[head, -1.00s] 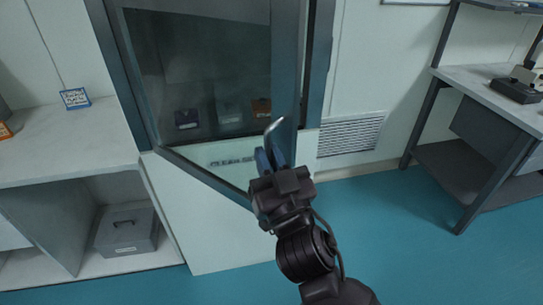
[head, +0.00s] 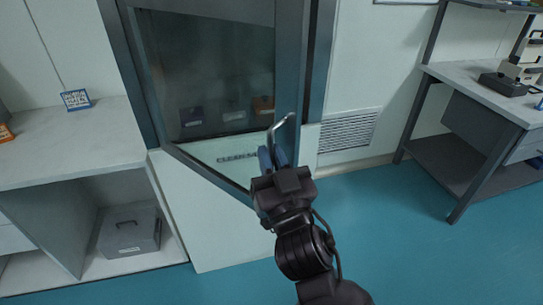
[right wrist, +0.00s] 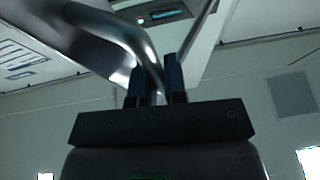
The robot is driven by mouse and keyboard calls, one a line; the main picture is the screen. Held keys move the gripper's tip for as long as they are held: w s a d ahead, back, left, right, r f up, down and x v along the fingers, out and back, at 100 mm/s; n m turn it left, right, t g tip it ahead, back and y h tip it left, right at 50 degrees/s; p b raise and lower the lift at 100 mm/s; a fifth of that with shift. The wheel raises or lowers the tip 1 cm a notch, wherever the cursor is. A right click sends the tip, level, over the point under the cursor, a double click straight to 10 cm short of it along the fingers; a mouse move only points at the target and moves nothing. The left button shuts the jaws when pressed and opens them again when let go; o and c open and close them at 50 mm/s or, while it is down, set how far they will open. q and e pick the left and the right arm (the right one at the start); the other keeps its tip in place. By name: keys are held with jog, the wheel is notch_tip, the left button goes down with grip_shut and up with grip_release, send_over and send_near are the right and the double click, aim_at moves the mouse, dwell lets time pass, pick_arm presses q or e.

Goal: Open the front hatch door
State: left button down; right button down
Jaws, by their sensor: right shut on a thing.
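The front hatch door (head: 205,70) is a framed glass pane in the head view. Its lower edge slants out toward me, so it stands ajar. A curved metal handle (head: 284,122) is at its right side. My right gripper (head: 278,157) is shut on the handle. In the right wrist view the blue-grey fingers (right wrist: 157,80) are close on either side of the shiny handle bar (right wrist: 125,35). My left gripper is not in view.
Small boxes (head: 233,113) show behind the glass. A counter (head: 75,140) with a grey bin (head: 128,232) below stands left. A workbench (head: 470,85) with instruments stands right. A vent (head: 347,131) is beside the hatch. The teal floor (head: 395,235) is clear on the right.

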dwell(0.3)
jog(key=c, duration=1.2)
grip_release()
jog(key=shift+s, duration=0.1)
jog(key=shift+b+v, duration=1.15)
jog(key=shift+v, duration=4.2)
